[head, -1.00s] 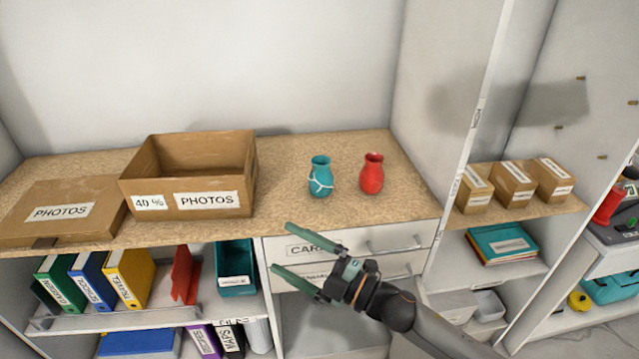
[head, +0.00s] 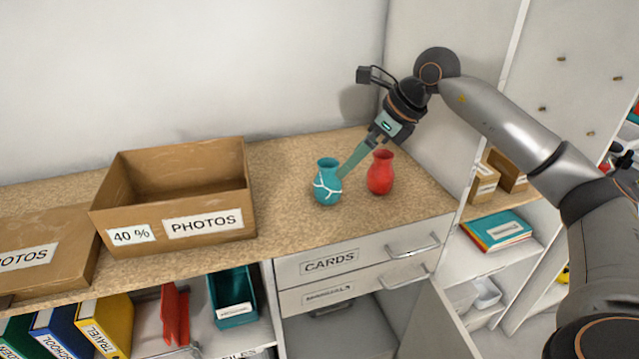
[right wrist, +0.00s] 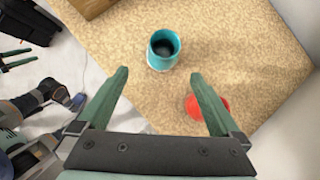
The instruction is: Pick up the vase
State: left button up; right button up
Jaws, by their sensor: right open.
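A teal vase with white crack-like lines (head: 327,187) stands upright on the worktop, left of a red vase (head: 381,172). My right gripper (head: 345,173) is open and points down and left toward the teal vase, its fingertips close to the vase's right side. Whether they touch it I cannot tell. In the right wrist view the teal vase (right wrist: 160,58) lies just beyond the open fingers (right wrist: 160,76), with nothing between them. The red vase (right wrist: 222,104) is partly hidden behind the right finger there.
An open cardboard box marked PHOTOS (head: 178,228) stands left of the vases, with its lid (head: 40,240) beside it. The white cabinet wall (head: 440,125) bounds the worktop (head: 285,230) on the right. Drawers (head: 330,263) and shelved folders lie below.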

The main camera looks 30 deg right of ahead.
aim_at(328, 185)
jog(key=x, duration=0.6)
jog(key=shift+f, duration=0.1)
jog(key=shift+p+x, duration=0.35)
jog(key=shift+x, duration=2.3)
jog(key=shift+w+d, duration=0.1)
jog(key=shift+w, duration=0.05)
jog(key=c, duration=1.4)
jog(key=shift+r, duration=0.2)
jog(key=shift+c, duration=0.2)
